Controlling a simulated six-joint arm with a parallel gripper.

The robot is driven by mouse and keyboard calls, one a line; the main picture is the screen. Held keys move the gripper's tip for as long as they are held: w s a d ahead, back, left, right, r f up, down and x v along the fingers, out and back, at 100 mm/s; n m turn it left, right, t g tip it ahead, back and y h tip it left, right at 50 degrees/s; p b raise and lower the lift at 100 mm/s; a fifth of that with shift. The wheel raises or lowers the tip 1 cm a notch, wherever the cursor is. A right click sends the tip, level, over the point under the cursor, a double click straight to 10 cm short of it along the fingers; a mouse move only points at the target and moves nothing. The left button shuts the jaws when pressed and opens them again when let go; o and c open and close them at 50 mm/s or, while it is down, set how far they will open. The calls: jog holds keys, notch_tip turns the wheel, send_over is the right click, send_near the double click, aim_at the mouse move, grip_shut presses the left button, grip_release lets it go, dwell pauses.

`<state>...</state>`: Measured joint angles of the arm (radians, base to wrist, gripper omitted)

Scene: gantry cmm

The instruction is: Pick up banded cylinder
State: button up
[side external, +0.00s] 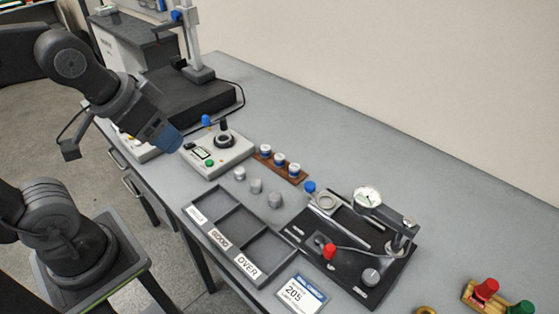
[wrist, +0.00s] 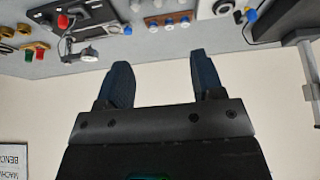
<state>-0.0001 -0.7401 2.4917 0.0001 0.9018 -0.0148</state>
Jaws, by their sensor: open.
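Three short cylinders with blue and white bands (side external: 279,160) stand in a row on a brown wooden rack; the rack also shows small at the top of the wrist view (wrist: 168,21). Three plain grey cylinders (side external: 256,186) stand on the bench just in front of it. I cannot tell which single one the task means. My gripper (side external: 172,142) is left of them, raised above the bench edge. Its two blue fingers are apart and empty in the wrist view (wrist: 165,78).
A control box (side external: 218,154) stands between my gripper and the rack. A black three-compartment tray (side external: 226,238) lies at the front edge. A dial gauge fixture (side external: 367,200) with a red knob stands right. Bare bench lies behind the rack.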

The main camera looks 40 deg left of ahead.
jog(key=w+r+n+g, duration=0.2)
jog(key=w+n, duration=0.3)
jog(key=w, duration=0.4)
jog(key=n+g, duration=0.4)
jog(key=n, duration=1.1)
send_over(280, 157)
notch_tip(280, 157, down, 14)
jog(key=r, duration=0.1)
jog(key=f, duration=0.9)
jog(key=shift+w, duration=0.4)
jog(key=shift+s+f, duration=0.2)
jog(key=shift+f, duration=1.1)
jog(key=shift+s+f, duration=0.2)
jog(key=shift+f, duration=1.1)
jog(key=c, duration=1.1)
